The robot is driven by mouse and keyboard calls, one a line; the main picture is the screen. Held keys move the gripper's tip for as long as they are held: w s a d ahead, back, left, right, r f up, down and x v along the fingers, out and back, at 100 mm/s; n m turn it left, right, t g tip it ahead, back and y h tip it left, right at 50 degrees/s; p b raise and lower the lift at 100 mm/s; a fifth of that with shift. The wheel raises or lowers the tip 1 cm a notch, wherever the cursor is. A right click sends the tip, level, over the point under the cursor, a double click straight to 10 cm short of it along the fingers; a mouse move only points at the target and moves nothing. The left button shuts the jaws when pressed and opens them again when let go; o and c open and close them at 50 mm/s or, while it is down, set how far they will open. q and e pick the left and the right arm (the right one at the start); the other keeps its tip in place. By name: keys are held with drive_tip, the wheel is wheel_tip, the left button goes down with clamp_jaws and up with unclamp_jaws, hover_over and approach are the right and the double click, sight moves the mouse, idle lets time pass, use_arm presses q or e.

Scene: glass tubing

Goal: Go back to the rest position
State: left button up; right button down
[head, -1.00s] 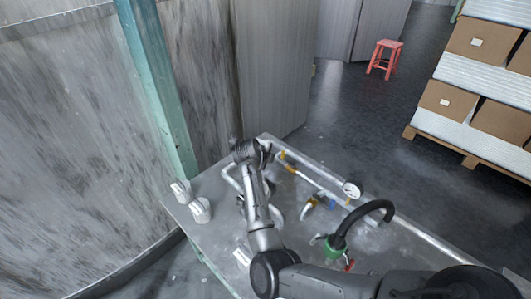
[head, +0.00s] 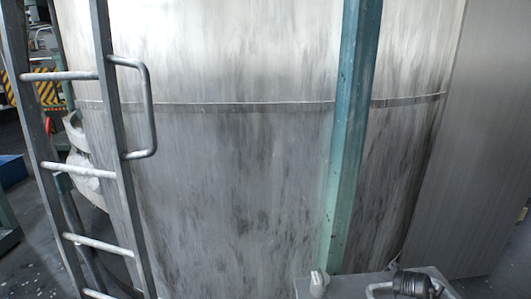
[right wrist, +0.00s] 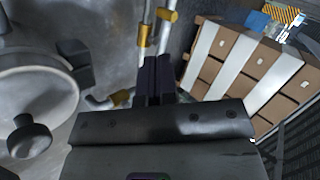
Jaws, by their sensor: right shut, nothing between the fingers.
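My right gripper (right wrist: 155,76) is shut with nothing between its fingers in the right wrist view. It is above the table, and tubing with brass-coloured fittings (right wrist: 147,34) shows behind its fingertips. I cannot tell how far below the tubing lies. A small white capped item (head: 319,283) stands at the table's edge. My left gripper is in neither view.
A large grey tank (head: 220,180) fills the head view, with a metal ladder (head: 118,175) at left and a green post (head: 347,150) in front. In the right wrist view, a large pale round object (right wrist: 35,95) is at left and stacked cartons (right wrist: 250,65) are at right.

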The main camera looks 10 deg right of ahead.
drive_tip(key=w+a+r+n+t+y, duration=0.1)
drive_tip(key=a+r+n+t, duration=0.25)
drive_tip(key=r+n, duration=0.5)
drive_tip(key=w+a+r+n+t+y, duration=0.1)
drive_tip(key=a+r+n+t+y, duration=0.25)
drive_tip(key=n, duration=0.85)
drive_tip(key=s+a+r+n+t+p, duration=0.1)
drive_tip(key=s+a+r+n, duration=0.15)
drive_tip(key=a, duration=0.25)
drive_tip(key=s+a+r+n+t+p, duration=0.2)
drive_tip(key=a+n, duration=0.2)
drive_tip(key=a, duration=0.1)
drive_tip(key=s+a+f+n+g+y+p, duration=0.1)
drive_tip(key=s+a+f+n+y+p, duration=0.4)
drive_tip(key=s+a, duration=0.65)
drive_tip(key=s+a+f+n+g+p, duration=0.1)
drive_tip(key=s+a+f+g+p, duration=0.15)
drive_tip(key=s+f, duration=0.55)
drive_tip(key=s+a+f+n+g+p, duration=0.15)
drive_tip(key=s+f+g, duration=0.25)
drive_tip(key=s, duration=0.7)
wheel_tip(320, 180, up, 37)
drive_tip(key=s+p, duration=0.1)
drive_tip(key=p, duration=3.6)
drive_tip(key=shift+a+p, duration=0.15)
drive_tip(key=shift+p, duration=0.2)
